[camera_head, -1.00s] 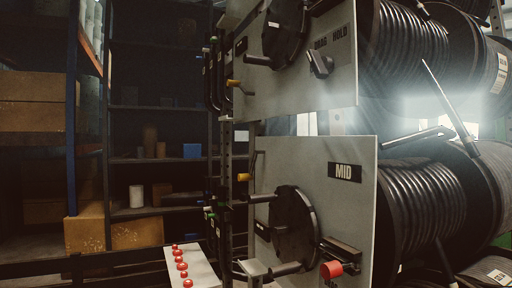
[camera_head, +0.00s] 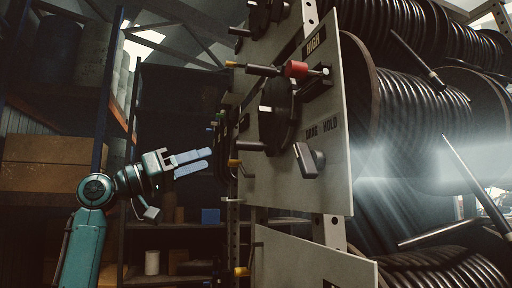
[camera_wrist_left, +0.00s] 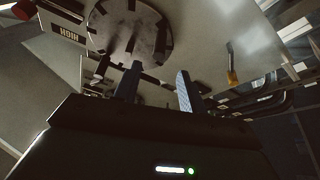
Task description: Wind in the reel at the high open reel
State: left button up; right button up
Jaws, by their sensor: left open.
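The high open reel (camera_head: 425,110) is wound with black hose behind a grey panel (camera_head: 340,110) labelled HIGH (camera_head: 316,43). On the panel are a dark round crank disc (camera_head: 277,115), a red knob (camera_head: 296,69) and a lever (camera_head: 309,160) beside the DRAG and HOLD marks. My left gripper (camera_head: 207,162) is open and empty, left of the panel and apart from it, fingers pointing toward it. In the left wrist view, the disc (camera_wrist_left: 130,28) and HIGH label (camera_wrist_left: 70,37) lie beyond the open fingers (camera_wrist_left: 158,75). My right gripper is out of view.
Yellow-tipped handles (camera_head: 234,163) stick out from the panel's left side, near my left gripper. Shelving with cardboard boxes (camera_head: 45,150) and a blue box (camera_head: 210,216) stands behind my arm. The MID panel (camera_head: 305,265) is below.

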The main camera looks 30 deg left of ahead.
aim_at(241, 147)
pick_arm(q)
jog(key=p+x, duration=0.3)
jog(key=x, duration=0.8)
jog(key=shift+a+r+p, duration=0.1)
jog(key=shift+p, duration=0.25)
jog(key=shift+w+d+r, duration=0.15)
jog(key=shift+w+d, duration=0.2)
jog(key=shift+w, duration=0.25)
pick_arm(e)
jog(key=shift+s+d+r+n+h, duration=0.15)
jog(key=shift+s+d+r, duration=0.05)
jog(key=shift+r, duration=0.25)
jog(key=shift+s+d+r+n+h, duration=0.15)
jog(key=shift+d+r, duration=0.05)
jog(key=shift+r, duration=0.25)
pick_arm(q)
jog(key=shift+c, duration=0.2)
grip_shut()
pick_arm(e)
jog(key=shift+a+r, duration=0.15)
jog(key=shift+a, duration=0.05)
